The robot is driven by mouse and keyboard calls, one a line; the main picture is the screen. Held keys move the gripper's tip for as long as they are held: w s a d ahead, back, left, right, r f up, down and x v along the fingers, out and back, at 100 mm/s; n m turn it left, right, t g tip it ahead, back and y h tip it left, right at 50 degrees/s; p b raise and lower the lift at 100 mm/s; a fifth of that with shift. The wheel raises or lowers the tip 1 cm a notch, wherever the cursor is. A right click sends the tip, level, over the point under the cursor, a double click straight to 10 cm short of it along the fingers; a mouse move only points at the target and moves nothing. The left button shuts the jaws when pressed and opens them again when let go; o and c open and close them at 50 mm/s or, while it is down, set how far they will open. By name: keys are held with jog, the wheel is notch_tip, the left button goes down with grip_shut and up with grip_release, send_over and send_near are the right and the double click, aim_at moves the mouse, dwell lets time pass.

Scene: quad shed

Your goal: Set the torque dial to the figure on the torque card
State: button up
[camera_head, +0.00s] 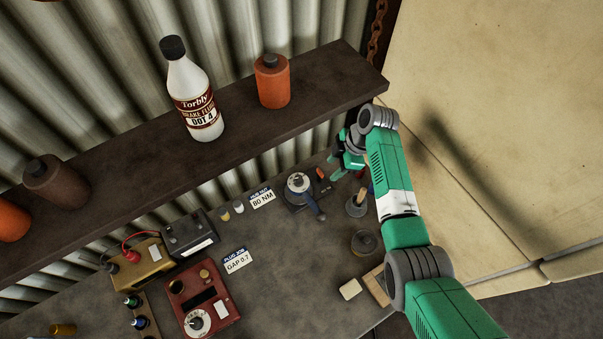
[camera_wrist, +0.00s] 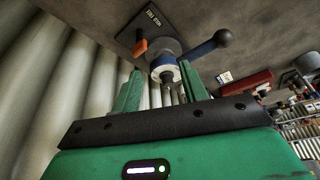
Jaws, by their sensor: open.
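The torque dial (camera_head: 298,182) is a round, white-faced dial on a dark base on the bench, with a blue lever handle (camera_head: 315,208) beside it. The torque card (camera_head: 262,198) lies to its left and reads "HUB NUT 80 NM". My gripper (camera_head: 338,166) is open and empty, right of and above the dial in the head view. In the wrist view the dial (camera_wrist: 164,66) shows beyond and between the open fingertips (camera_wrist: 161,88), with the blue handle (camera_wrist: 206,44) at its right. I see no contact. The dial's setting is too small to read.
An orange piece (camera_head: 321,173) is at the dial's base. A dark funnel-like item (camera_head: 357,205) and a round tin (camera_head: 364,242) stand to the right. A "GAP 0.7" card (camera_head: 237,261) and a red box (camera_head: 205,300) with another dial are lower left. A shelf (camera_head: 240,115) overhangs behind.

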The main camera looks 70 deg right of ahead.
jog(key=p, duration=0.1)
send_over(299, 178)
jog(key=s+d, duration=0.1)
jog(key=s, duration=0.2)
jog(key=shift+w+d+r, duration=0.1)
jog(key=shift+d+r, duration=0.05)
jog(key=shift+d, duration=0.05)
jog(key=x, duration=0.4)
jog(key=shift+w+a, duration=0.1)
jog(key=shift+w, duration=0.1)
jog(key=shift+w+a+f, duration=0.1)
jog(key=shift+w+f, duration=0.15)
jog(key=shift+f, duration=0.4)
grip_shut()
